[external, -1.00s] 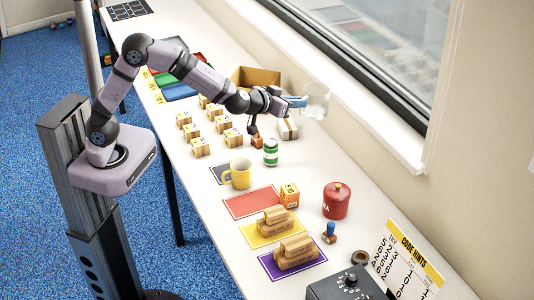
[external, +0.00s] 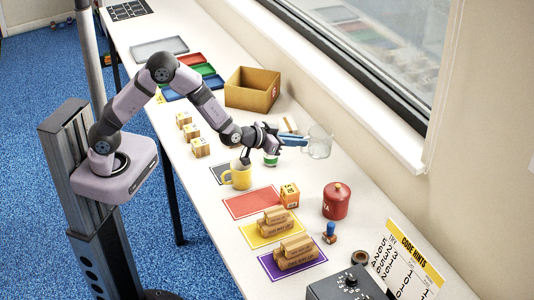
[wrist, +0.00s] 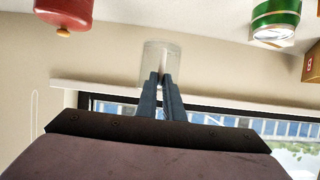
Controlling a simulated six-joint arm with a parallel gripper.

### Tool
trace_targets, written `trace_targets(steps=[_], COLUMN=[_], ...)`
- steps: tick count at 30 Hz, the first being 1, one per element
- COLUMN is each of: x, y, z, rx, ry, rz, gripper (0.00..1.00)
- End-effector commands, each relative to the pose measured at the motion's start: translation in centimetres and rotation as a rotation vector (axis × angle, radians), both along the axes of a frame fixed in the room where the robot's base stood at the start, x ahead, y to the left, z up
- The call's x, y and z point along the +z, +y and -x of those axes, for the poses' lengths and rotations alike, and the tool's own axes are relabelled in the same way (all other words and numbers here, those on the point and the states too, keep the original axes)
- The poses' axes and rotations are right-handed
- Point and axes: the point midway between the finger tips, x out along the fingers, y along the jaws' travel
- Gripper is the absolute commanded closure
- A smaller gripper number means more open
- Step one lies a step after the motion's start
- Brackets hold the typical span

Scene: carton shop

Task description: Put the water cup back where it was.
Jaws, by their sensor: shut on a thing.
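The water cup (external: 320,146) is a clear glass, held upright at the window side of the table. It also shows in the wrist view (wrist: 161,60), between the fingertips. My gripper (external: 304,141) is shut on it, with blue-grey fingers reaching it from the left; they show in the wrist view too (wrist: 160,78). I cannot tell whether the cup's base touches the tabletop or hangs a little above it. Whether it holds water cannot be made out.
A green-and-white can (external: 271,159) stands just under my wrist, partly hidden. A yellow mug (external: 238,175) is to its left. An open carton (external: 251,92) is behind. Table space right of the can looks clear.

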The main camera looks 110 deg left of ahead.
Motion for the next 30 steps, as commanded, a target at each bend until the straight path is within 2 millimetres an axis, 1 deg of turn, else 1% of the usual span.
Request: trace_targets(steps=[5,8,15,18,30], x=[-0.4,-1.3,-4.3,-5.2,-6.4], y=[0.0,0.0,0.0,0.0,0.1], z=[0.0,0.0,0.0,0.0,0.0], rx=[0.0,0.001,0.0,0.0,0.001], ry=[0.0,0.002,0.003,0.001,0.0], rz=[-0.001,0.001,0.0,-0.001,-0.001], gripper=[1.0,1.0,1.0,1.0,1.0])
